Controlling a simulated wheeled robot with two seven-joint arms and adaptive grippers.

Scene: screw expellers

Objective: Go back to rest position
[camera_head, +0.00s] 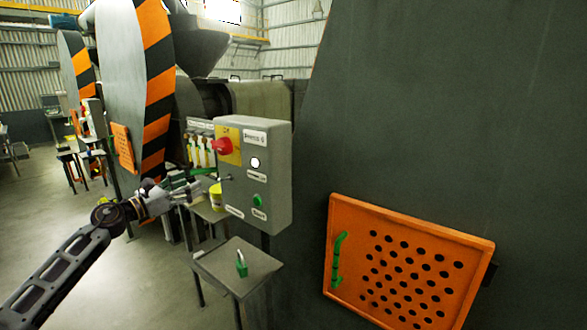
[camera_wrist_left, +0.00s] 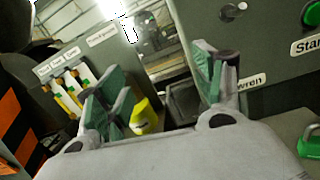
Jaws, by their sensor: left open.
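My left gripper (camera_head: 196,187) reaches in from the left in the head view, just left of the grey control box (camera_head: 272,167). In the left wrist view its two fingers (camera_wrist_left: 160,85) are spread apart with nothing between them. The control box carries a red rotary switch (camera_head: 222,146) on a yellow plate, a white button and a green button (camera_head: 258,200). The gripper appears apart from the box. My right gripper is in neither view.
A green padlock (camera_head: 241,265) stands on a small grey table (camera_head: 226,256) below the box. An orange perforated panel (camera_head: 407,264) is on the dark machine at right. Open floor lies left.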

